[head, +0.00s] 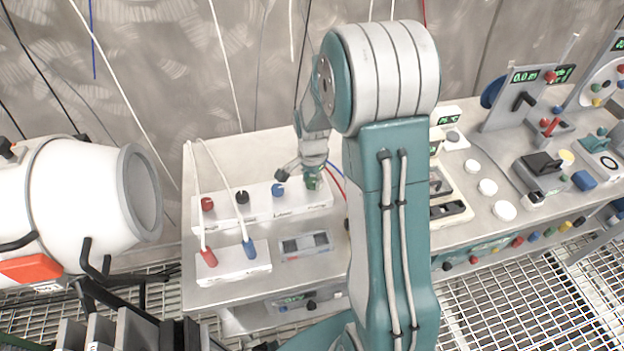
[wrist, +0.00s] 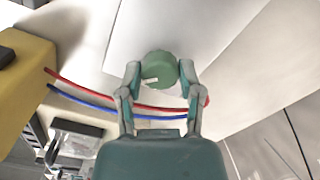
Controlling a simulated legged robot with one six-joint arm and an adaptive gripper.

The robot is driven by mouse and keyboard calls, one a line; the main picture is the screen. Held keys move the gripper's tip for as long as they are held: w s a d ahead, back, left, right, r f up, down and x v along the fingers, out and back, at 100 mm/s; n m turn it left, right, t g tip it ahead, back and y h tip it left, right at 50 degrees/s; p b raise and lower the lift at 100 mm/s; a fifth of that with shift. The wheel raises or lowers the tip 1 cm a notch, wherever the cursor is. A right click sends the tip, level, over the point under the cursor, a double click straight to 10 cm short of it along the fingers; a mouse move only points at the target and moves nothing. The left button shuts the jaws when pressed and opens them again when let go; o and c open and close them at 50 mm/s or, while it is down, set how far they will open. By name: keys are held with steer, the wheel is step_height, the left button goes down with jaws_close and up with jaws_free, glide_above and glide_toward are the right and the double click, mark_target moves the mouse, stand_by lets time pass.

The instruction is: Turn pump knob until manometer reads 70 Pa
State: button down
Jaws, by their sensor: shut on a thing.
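The green knob (wrist: 161,68) sits between my gripper's two fingers (wrist: 160,72) in the wrist view. A short pale mark on it points left. The fingers are shut on the knob from both sides. In the head view my gripper (head: 313,172) reaches down to the right end of a long white box (head: 225,214), and the green knob (head: 311,183) is mostly covered by it. Red, black and blue knobs stand along the same box. I cannot make out a manometer reading; a grey panel with dark windows (head: 306,245) lies in front of the box.
A smaller white box (head: 232,265) with red and blue plugs and white cables stands at the front left. Red and blue tubes (wrist: 110,101) run behind my fingers from a yellow box (wrist: 25,85). My arm hides the table's middle. Instruments with green displays (head: 524,76) stand right.

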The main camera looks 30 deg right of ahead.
mark_target(311, 180)
steer(key=shift+w+r, duration=0.15)
steer(key=shift+w, duration=0.1)
steer(key=shift+c, duration=1.3)
jaws_free()
steer(key=shift+s, duration=0.15)
step_height(311, 180, up, 12)
